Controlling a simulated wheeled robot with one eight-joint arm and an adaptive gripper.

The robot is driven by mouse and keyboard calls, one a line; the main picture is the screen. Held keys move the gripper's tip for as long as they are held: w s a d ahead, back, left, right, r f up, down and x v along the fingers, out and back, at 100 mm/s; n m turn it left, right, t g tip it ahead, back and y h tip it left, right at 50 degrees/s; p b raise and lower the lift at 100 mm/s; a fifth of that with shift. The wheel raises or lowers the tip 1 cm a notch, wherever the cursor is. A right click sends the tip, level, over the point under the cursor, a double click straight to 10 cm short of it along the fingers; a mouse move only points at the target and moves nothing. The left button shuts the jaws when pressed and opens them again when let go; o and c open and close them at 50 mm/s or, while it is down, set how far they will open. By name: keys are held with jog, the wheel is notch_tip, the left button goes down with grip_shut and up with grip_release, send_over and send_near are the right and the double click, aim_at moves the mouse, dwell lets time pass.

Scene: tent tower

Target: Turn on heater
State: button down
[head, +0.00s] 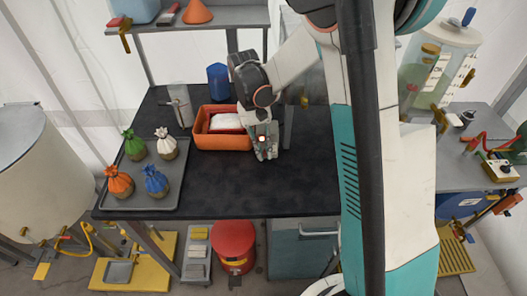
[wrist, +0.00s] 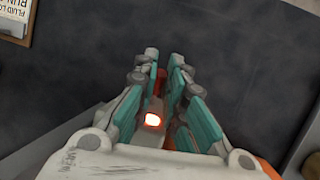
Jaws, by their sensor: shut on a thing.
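My gripper (head: 266,153) is low over the black table, just right of the orange bin. In the wrist view my gripper (wrist: 164,62) has its teal-padded fingers around a narrow dark red thing (wrist: 161,82), mostly hidden between them. I cannot tell what this thing is. An orange-white light glows near the base of the fingers, and a red glow shows there in the head view. I cannot clearly pick out the heater; a box with red cables (head: 500,170) stands on the right bench, but its function is unclear.
The orange bin (head: 203,142) holds something white. A grey tray (head: 181,201) with several tied pouches is on the table's left. A blue cup (head: 217,82) and a clear container (head: 183,107) stand at the back. The table's front middle is clear. A red drum (head: 233,240) stands below.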

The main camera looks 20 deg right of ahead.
jog(key=c, duration=1.7)
grip_release()
jog(key=shift+o, duration=0.2)
jog(key=shift+w, duration=0.1)
jog(key=d+v, duration=0.1)
jog(key=v, duration=1.1)
jog(key=shift+a, duration=0.45)
